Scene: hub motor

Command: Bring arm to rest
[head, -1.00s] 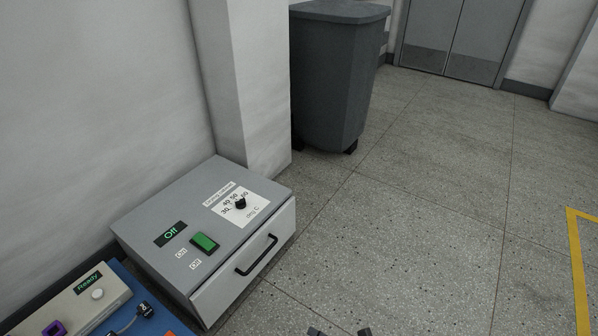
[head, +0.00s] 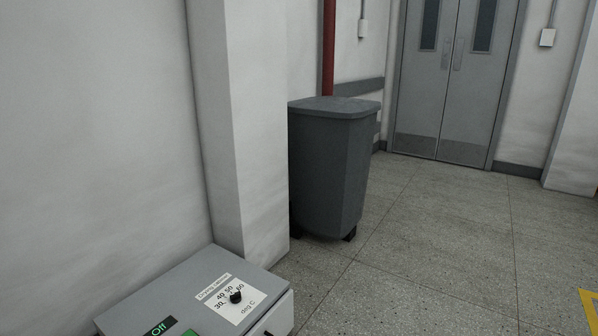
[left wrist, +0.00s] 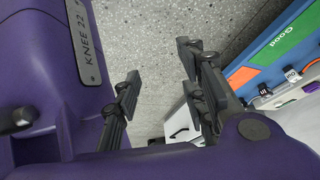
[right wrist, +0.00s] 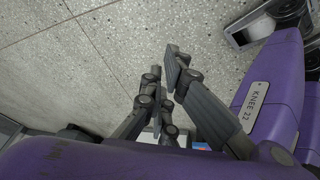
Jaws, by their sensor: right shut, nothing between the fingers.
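My left gripper (left wrist: 160,72) shows in the left wrist view with its two dark fingers apart and nothing between them. Neither gripper shows in the head view now.
A grey drying cabinet (head: 190,294) with a dial and an "Off" display stands by the wall pillar. A grey bin (head: 330,170) stands behind it. A blue board (left wrist: 270,50) lies at right in the left wrist view. Floor at right is clear.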

